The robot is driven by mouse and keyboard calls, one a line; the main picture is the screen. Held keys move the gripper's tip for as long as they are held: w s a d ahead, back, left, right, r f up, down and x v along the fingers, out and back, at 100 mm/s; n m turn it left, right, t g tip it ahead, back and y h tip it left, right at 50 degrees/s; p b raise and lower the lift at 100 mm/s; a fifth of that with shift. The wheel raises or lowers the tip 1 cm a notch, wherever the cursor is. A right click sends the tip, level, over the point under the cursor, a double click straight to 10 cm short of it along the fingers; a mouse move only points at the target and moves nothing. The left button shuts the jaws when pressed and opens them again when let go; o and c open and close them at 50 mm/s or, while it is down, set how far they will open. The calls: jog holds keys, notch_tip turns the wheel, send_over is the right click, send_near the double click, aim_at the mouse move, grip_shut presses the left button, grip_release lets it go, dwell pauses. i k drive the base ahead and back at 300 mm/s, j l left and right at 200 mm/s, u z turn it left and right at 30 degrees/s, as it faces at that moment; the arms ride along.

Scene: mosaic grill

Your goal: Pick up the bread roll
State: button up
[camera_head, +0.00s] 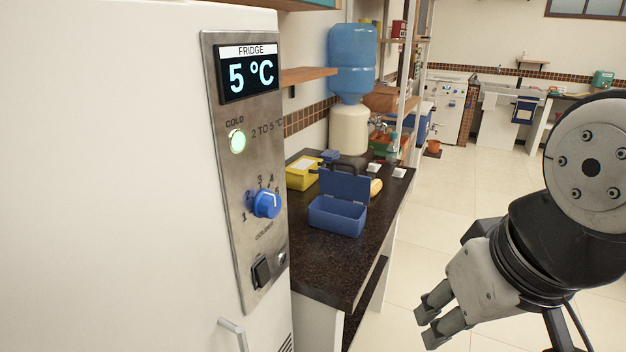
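What looks like the bread roll (376,187), a small tan-yellow shape, lies on the dark countertop behind the right side of an open blue box (337,216). The box's raised lid hides part of it. My gripper (433,317) is at the lower right, over the floor and well to the right of the counter, far from the roll. Its two fingers point down and left with a small gap between them, and nothing shows between them.
A white fridge (120,180) with a control panel fills the left. The dark counter (330,265) also holds a yellow box (302,173) and a water dispenser (351,85). Shelves stand behind. The tiled floor (465,200) right of the counter is clear.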

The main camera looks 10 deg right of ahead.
aim_at(377, 185)
jog(key=i+l, duration=0.45)
jog(key=l, duration=0.25)
jog(key=i+l, duration=1.25)
jog(key=i+j+u, duration=0.05)
jog(key=i, duration=0.1)
